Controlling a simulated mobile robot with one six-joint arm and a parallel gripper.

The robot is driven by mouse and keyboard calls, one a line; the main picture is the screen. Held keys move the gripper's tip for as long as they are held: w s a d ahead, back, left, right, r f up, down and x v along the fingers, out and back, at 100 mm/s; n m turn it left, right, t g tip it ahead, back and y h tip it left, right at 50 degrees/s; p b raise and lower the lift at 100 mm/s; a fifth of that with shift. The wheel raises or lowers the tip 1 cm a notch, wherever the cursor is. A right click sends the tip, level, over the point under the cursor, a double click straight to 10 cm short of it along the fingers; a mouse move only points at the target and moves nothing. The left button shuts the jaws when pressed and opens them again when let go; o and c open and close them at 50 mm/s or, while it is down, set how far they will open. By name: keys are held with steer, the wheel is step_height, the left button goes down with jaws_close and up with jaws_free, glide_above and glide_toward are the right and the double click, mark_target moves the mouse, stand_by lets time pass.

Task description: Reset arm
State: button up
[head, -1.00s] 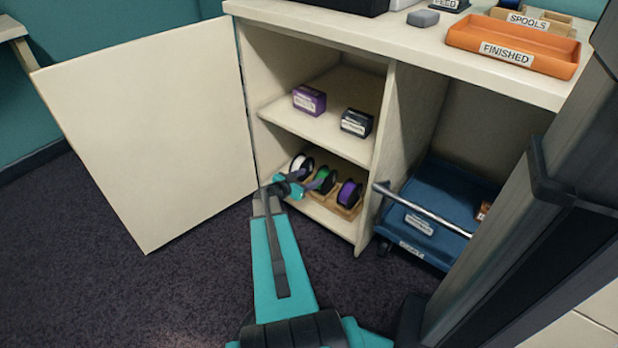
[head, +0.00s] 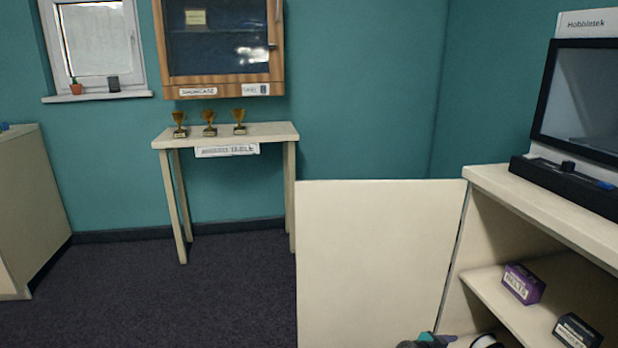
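Only a small part of my arm's end shows, at the bottom edge of the head view. My gripper (head: 440,340) is there as a teal and dark grey shape, low in front of the open cabinet. A white spool (head: 486,342) shows just right of it, cut off by the frame edge. I cannot tell whether the gripper touches or holds anything. The rest of my arm is out of view.
The open cabinet door (head: 380,260) stands left of the gripper. A purple box (head: 523,283) and a dark box (head: 577,331) sit on the cabinet shelf (head: 500,300). A narrow table (head: 270,132) with three trophies stands by the back wall. Carpet at left is clear.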

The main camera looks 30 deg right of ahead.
steer(key=w+a+r+n+t+y+p, duration=0.1)
steer(key=w+a+r+n+t+p, duration=0.25)
steer(key=w+a, duration=0.4)
steer(key=w+a+r+n+t+p, duration=0.25)
steer(key=w+a+p, duration=0.3)
steer(key=a, duration=0.35)
steer(key=w+a+r+n+t+y+p, duration=0.1)
steer(key=w+a+r+n+t+p, duration=0.25)
steer(key=w+a, duration=0.4)
steer(key=w+a+n+t+y+p, duration=0.1)
steer(key=w+a+n+y+p, duration=0.2)
steer(key=a, duration=0.9)
steer(key=w+a+n+t+y+p, duration=0.1)
steer(key=a+n+y+p, duration=0.35)
steer(key=a, duration=0.75)
steer(key=s+a+f+n+g+y+p, duration=0.35)
steer(key=s+a+g+y+p, duration=0.3)
steer(key=s+a, duration=1)
steer(key=s+d+r+m+g+h, duration=0.1)
steer(key=s+g, duration=0.8)
steer(key=s, duration=1.2)
steer(key=shift+d+r+h+b, duration=0.3)
steer(key=shift+d+r+h, duration=0.3)
steer(key=shift+d, duration=0.1)
